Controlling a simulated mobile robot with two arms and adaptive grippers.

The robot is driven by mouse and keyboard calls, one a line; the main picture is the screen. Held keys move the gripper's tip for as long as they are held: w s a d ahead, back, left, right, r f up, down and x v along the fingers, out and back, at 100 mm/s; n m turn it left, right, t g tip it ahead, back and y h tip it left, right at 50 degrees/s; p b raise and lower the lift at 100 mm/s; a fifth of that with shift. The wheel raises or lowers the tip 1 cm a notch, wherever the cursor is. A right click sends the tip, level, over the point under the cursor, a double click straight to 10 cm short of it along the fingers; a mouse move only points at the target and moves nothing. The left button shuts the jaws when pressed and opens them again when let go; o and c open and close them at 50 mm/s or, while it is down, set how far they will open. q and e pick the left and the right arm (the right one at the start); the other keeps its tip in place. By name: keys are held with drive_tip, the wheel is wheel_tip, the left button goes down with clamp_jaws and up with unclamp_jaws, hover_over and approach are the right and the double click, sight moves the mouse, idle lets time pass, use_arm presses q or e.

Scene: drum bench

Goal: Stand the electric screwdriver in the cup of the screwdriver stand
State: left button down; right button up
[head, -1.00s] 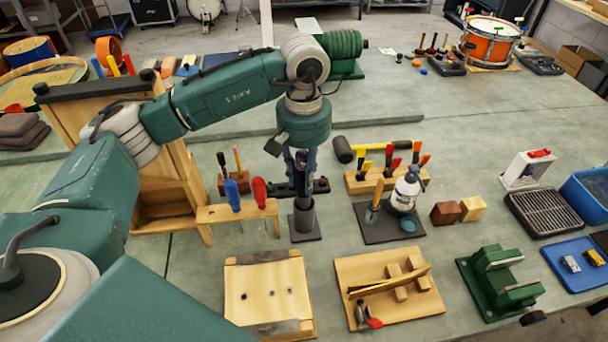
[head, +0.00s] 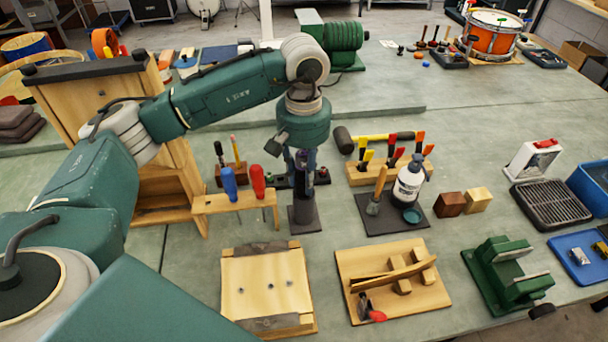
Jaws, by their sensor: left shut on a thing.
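The electric screwdriver (head: 304,168) is a dark, purplish upright tool. My left gripper (head: 302,178) is shut on it and comes down from above, pointing straight down. The screwdriver stand, a dark grey cup on a flat square plate (head: 304,219), is directly beneath. The screwdriver's lower end meets the cup's mouth in the picture. I cannot tell how deep it sits, as gripper, tool and cup are dark and overlap. My right gripper is not in view.
A wooden rack (head: 240,202) with blue and red screwdrivers stands close left of the stand. A dark mat (head: 384,226) with a brush and white bottle lies to the right. A wooden board (head: 268,287) lies in front. A clamp rack (head: 415,172) is behind right.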

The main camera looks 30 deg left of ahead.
use_arm(q)
drive_tip(key=c, duration=1.3)
unclamp_jaws()
wheel_tip(320, 180, up, 12)
drive_tip(key=shift+r, duration=0.1)
